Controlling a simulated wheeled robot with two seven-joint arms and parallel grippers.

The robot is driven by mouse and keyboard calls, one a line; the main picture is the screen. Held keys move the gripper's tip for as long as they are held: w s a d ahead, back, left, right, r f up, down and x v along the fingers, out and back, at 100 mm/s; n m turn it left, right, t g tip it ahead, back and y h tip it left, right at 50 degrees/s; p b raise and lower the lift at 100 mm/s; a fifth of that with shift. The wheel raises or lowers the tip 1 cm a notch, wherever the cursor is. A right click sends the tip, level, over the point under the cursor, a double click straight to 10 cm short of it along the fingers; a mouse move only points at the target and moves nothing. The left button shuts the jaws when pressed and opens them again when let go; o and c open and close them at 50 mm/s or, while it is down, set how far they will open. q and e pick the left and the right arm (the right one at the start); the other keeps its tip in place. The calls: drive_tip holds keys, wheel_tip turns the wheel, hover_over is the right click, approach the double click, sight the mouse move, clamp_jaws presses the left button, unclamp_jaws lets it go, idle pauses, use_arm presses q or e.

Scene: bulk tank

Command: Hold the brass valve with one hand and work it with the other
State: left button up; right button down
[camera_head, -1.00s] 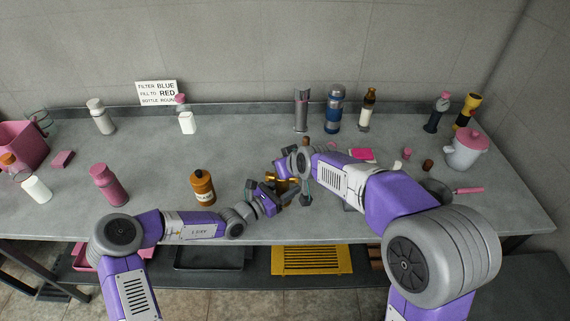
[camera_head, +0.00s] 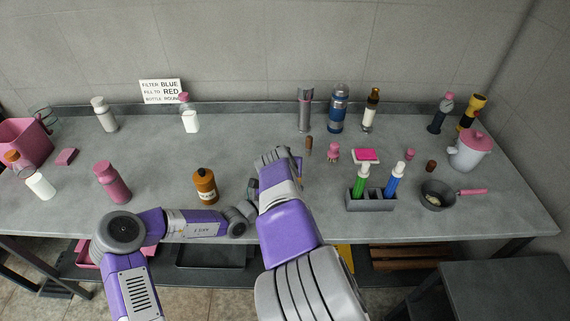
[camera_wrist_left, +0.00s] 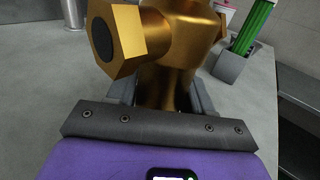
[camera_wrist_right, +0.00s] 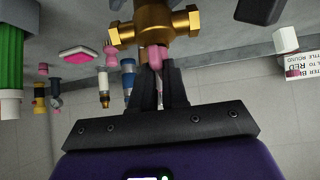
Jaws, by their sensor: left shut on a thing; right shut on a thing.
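The brass valve (camera_wrist_left: 182,60) fills the upper part of the left wrist view, with a hexagonal end facing left. My left gripper (camera_wrist_left: 160,98) is shut on its body. In the right wrist view the valve (camera_wrist_right: 152,22) has a hexagonal end on each side and a pink handle (camera_wrist_right: 157,56) in the middle. My right gripper (camera_wrist_right: 160,82) is shut on that pink handle. In the head view my right arm hides the valve and both sets of fingertips.
An orange-brown bottle (camera_head: 204,186) stands left of the grippers. A grey holder (camera_head: 371,202) with a green and a blue tool, and a small pan (camera_head: 437,195), stand to the right. Several bottles line the back. The counter's middle left is mostly clear (camera_head: 150,150).

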use_arm(q)
drive_tip(key=shift+d+r, duration=0.1)
use_arm(e)
drive_tip(key=shift+f, duration=0.2)
drive_tip(key=c, duration=1.2)
unclamp_jaws()
drive_tip(key=shift+r, duration=0.15)
drive_tip(key=shift+s+r, duration=0.2)
drive_tip(key=v, duration=1.1)
drive_tip(key=shift+s, duration=0.15)
drive_tip(key=shift+r, duration=0.15)
use_arm(q)
drive_tip(key=o, duration=1.3)
drive_tip(key=shift+o, duration=0.2)
